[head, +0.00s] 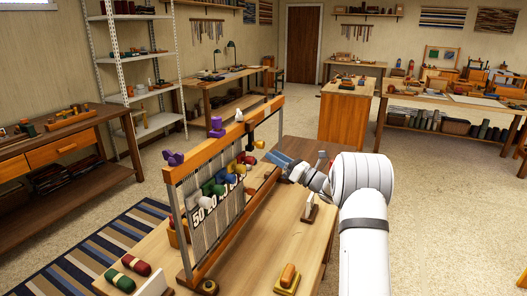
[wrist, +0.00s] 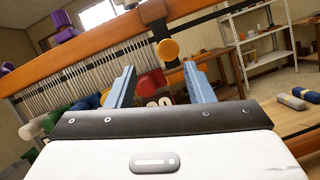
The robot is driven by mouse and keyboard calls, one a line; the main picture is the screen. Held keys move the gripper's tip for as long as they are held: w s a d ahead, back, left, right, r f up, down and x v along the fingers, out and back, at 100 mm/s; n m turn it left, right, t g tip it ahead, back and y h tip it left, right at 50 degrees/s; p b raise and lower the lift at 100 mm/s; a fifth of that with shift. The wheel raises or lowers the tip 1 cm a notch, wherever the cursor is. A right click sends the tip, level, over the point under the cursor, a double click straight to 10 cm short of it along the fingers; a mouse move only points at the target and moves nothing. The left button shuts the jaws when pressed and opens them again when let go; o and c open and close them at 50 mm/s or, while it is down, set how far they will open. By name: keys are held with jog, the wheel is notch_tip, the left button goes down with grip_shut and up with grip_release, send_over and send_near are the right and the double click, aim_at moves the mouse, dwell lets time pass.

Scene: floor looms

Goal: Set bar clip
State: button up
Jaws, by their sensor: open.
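A wooden loom frame with an orange-brown top bar (head: 200,148) stands on the table; the bar also crosses the wrist view (wrist: 100,40). Purple clips sit on the bar, one near its left end (head: 174,158) and one further along (head: 216,126). A purple clip also shows at the upper left of the wrist view (wrist: 62,27). My gripper (head: 274,158) is to the right of the loom, below the bar, with blue fingers. In the wrist view my gripper (wrist: 160,85) is open, with nothing held. A yellow round knob (wrist: 168,49) appears beyond and between the fingers.
Coloured spools (head: 215,187) and number cards hang along the loom's warp threads. Bare wood lies between.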

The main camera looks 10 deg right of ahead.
aim_at(260, 145)
jog(key=shift+w+d+m, duration=0.1)
jog(key=shift+w+m, duration=0.3)
jog(key=shift+w, duration=0.15)
jog(key=p+x, duration=0.1)
jog(key=x, duration=0.6)
jog(key=shift+c, duration=0.5)
grip_shut()
